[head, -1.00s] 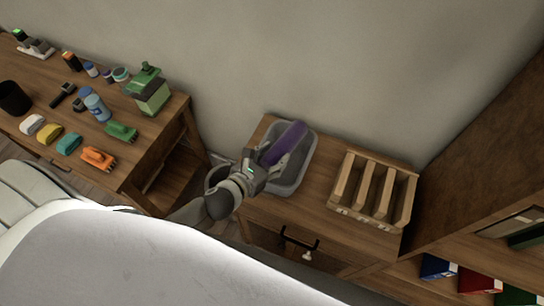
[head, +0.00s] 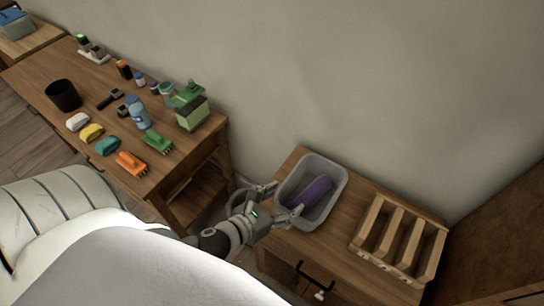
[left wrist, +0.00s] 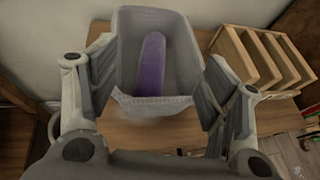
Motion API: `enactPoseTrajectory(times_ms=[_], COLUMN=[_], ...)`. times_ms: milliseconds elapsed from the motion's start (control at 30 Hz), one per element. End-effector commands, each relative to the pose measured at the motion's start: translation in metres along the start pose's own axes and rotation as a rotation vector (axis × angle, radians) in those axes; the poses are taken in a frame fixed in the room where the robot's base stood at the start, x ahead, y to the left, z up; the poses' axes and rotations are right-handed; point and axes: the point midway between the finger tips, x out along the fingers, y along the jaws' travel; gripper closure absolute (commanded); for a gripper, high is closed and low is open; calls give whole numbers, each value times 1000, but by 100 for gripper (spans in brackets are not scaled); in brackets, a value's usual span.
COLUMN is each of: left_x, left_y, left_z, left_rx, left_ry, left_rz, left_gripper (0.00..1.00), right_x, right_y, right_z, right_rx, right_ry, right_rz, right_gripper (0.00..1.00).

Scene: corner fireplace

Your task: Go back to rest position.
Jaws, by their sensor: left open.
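My left gripper (head: 283,203) is open and empty at the near left side of a grey bin on the small cabinet. In the left wrist view its two fingers (left wrist: 155,105) stand wide apart, with the bin beyond and between them. The grey bin (head: 337,203) holds a purple rounded object (head: 314,192), which lies tilted inside it. The bin (left wrist: 130,45) and the purple object (left wrist: 152,65) also show in the left wrist view, clear of the fingers. My right gripper is not in view.
A wooden slotted rack (head: 398,243) stands right of the bin on the cabinet. The desk (head: 60,95) at left carries brushes, bottles, a green-topped container (head: 191,107) and a black cup (head: 63,95). A wall rises behind; a brown wooden unit (head: 500,245) stands at right.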

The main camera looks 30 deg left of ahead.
Motion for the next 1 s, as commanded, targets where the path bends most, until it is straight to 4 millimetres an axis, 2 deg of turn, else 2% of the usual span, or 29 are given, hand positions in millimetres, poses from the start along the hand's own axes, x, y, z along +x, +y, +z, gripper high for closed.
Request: enactPoseTrajectory(times_ms=[100, 300, 667, 767, 833, 1000], left_x=[-20, -38, -43, -41, -40, -44], left_y=[0, 0, 2, 11, 22, 50], left_z=[-1, 0, 1, 5, 7, 4], left_rx=[0, -2, -27, -161, -338, -935], left_ry=[2, 1, 0, 7, 15, 21], left_rz=[0, 1, 11, 62, 127, 337], left_gripper=[29, 29, 29, 29, 29, 29], right_x=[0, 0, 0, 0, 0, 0], right_y=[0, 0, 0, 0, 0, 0], right_z=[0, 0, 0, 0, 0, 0], right_rx=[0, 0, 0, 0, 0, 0], right_ry=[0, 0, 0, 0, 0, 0], right_rz=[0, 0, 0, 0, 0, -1], right_gripper=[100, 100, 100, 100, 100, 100])
